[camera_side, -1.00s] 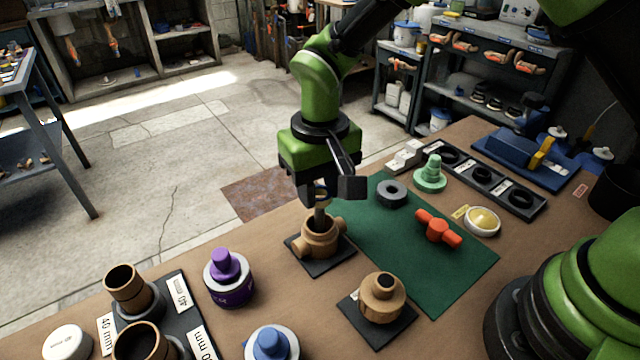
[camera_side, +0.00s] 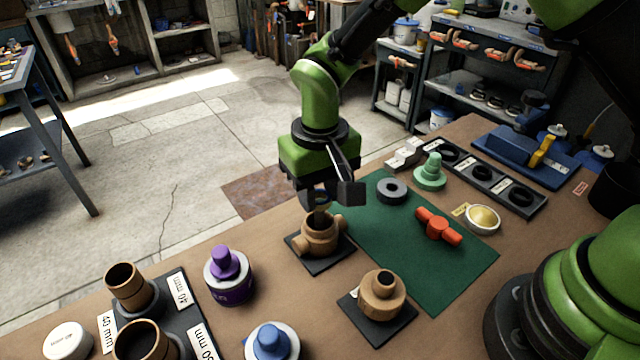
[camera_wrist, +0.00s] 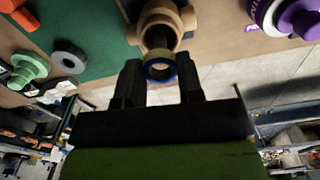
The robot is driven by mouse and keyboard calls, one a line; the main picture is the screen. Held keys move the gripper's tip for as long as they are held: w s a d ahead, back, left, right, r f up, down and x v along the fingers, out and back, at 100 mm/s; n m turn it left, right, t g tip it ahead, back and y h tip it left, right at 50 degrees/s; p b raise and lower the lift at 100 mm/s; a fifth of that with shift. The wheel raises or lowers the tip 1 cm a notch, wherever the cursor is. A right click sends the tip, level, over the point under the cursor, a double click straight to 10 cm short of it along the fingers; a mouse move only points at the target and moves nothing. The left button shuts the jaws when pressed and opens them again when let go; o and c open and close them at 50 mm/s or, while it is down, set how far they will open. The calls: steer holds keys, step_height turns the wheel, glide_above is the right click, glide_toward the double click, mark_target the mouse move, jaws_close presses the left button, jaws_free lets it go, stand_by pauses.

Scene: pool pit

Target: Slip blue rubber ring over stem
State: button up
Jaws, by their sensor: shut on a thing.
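The blue ring (camera_wrist: 160,79), with a tan band on it, is between the two fingers of my gripper (camera_wrist: 159,64) in the wrist view. My gripper is shut on it. In the side view my gripper (camera_side: 322,200) hangs over the brown valve body (camera_side: 319,236), which stands on a dark square plate. The body's open top also shows in the wrist view (camera_wrist: 160,24), just beyond the ring. A dark upright part shows between the fingers and the body's mouth. I cannot tell whether the ring is around the stem or only above it.
A second brown fitting (camera_side: 381,297) stands on its own plate in front. A red-orange part (camera_side: 438,228) and a grey ring (camera_side: 392,190) lie on the green mat (camera_side: 440,275). A purple-capped pot (camera_side: 229,277) stands to the left.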

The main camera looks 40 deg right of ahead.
mark_target(320, 225)
steer(key=shift+f, duration=0.4)
steer(key=shift+f, duration=0.25)
steer(key=shift+f, duration=0.25)
stand_by(0.5)
steer(key=shift+f, duration=0.3)
steer(key=shift+f, duration=0.4)
steer(key=shift+f, duration=0.25)
steer(key=shift+f, duration=0.1)
stand_by(0.5)
stand_by(0.5)
